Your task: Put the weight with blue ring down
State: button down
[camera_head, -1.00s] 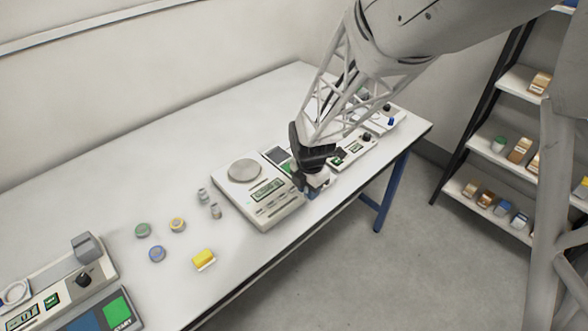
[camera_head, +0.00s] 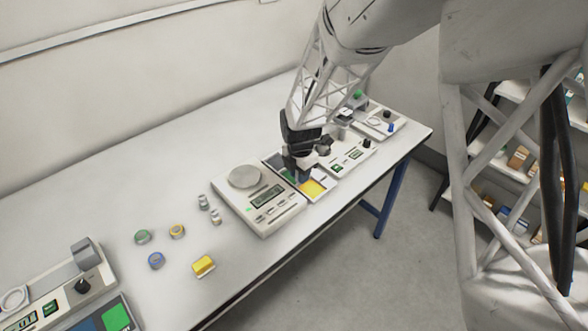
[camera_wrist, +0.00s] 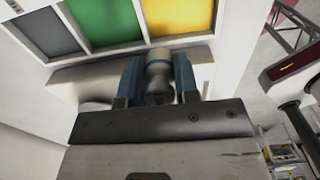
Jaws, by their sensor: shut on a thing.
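My gripper (camera_head: 299,175) is over the tray of coloured fields (camera_head: 327,181), just right of the balance (camera_head: 258,224). In the wrist view, its two blue fingers (camera_wrist: 158,82) are shut on a small grey metal weight (camera_wrist: 159,68), one finger on each side. I cannot make out a blue ring on this weight. The grey, green and yellow fields of the tray (camera_wrist: 144,46) show beyond the fingers. In the head view my gripper hides the held weight and part of the tray, and I cannot tell whether the weight touches it.
Two small weights (camera_head: 203,202) (camera_head: 216,217) stand left of the balance. Green (camera_head: 142,237), yellow (camera_head: 177,231) and blue (camera_head: 156,260) round items and a yellow block (camera_head: 203,266) lie farther left. Another device (camera_head: 352,156) is close on the right. The table's front edge is near the tray.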

jog(key=w, duration=0.2)
jog(key=w+a, duration=0.1)
jog(key=w, duration=0.1)
jog(key=w+a, duration=0.1)
jog(key=w, duration=0.1)
jog(key=shift+f, duration=0.35)
jog(key=shift+f, duration=1.75)
jog(key=c, duration=0.9)
grip_release()
jog(key=shift+f, duration=0.15)
jog(key=shift+o, duration=0.2)
jog(key=shift+r, duration=0.2)
notch_tip(320, 180, up, 12)
